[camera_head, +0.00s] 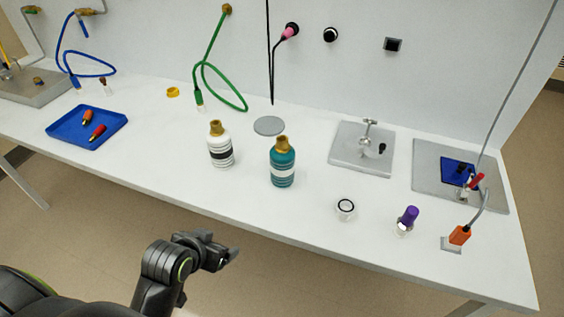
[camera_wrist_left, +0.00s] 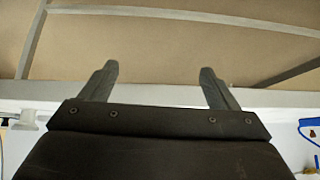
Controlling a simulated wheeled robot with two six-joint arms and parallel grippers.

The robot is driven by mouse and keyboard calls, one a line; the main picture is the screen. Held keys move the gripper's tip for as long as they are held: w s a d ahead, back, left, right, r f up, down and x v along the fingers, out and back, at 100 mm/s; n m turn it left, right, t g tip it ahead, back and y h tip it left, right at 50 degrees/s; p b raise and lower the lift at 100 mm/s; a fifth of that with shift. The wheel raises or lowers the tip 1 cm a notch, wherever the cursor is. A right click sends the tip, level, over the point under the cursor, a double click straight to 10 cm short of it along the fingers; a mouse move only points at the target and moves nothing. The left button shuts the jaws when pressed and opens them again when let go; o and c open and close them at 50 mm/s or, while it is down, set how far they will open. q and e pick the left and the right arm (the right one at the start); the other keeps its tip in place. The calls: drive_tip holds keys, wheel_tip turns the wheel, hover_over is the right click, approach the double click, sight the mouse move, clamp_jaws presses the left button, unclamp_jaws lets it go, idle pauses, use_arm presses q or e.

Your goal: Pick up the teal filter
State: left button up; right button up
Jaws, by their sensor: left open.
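The teal filter (camera_head: 283,168) is a teal bottle-shaped body with pale bands and a brass-coloured top. It stands upright on the white table in the head view, near the middle. My left gripper (camera_head: 234,255) is in front of the table's near edge, to the lower left of the filter and well apart from it. In the left wrist view the two fingers of the left gripper (camera_wrist_left: 158,75) are spread with nothing between them. The filter does not show in that view. My right gripper is in neither view.
A white filter (camera_head: 220,150) with a dark band stands just left of the teal one. A grey disc (camera_head: 269,126) lies behind them. A clear ring (camera_head: 346,206) and a purple-capped vial (camera_head: 407,219) are to the right. A blue tray (camera_head: 70,143) lies left.

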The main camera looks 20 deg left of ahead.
sight(275, 158)
use_arm(q)
drive_tip(key=w+d+r+m+t+h, duration=0.1)
drive_tip(key=w+d+r+t, duration=0.2)
drive_tip(key=w+r, duration=0.35)
drive_tip(key=w+d+r+m+t+h, duration=0.1)
drive_tip(key=w+d+r+t+h, duration=0.15)
drive_tip(key=r, duration=0.75)
drive_tip(key=shift+y, duration=0.35)
drive_tip(key=x, duration=1.1)
drive_tip(key=shift+w+d+r, duration=0.1)
drive_tip(key=shift+d+r, duration=0.05)
drive_tip(key=shift+d, duration=0.15)
drive_tip(key=shift+f+p+x, duration=0.15)
drive_tip(key=shift+p+x, duration=0.15)
drive_tip(key=shift+x, duration=1.35)
drive_tip(key=shift+f+p+x, duration=0.2)
drive_tip(key=shift+p+x, duration=0.05)
drive_tip(key=shift+x, duration=1.4)
drive_tip(key=shift+d, duration=0.15)
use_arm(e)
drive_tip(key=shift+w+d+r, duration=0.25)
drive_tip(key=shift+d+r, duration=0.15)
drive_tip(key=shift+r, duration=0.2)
use_arm(q)
drive_tip(key=c, duration=1.1)
drive_tip(key=shift+c, duration=0.5)
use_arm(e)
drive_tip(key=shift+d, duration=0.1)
use_arm(q)
drive_tip(key=shift+r, duration=0.1)
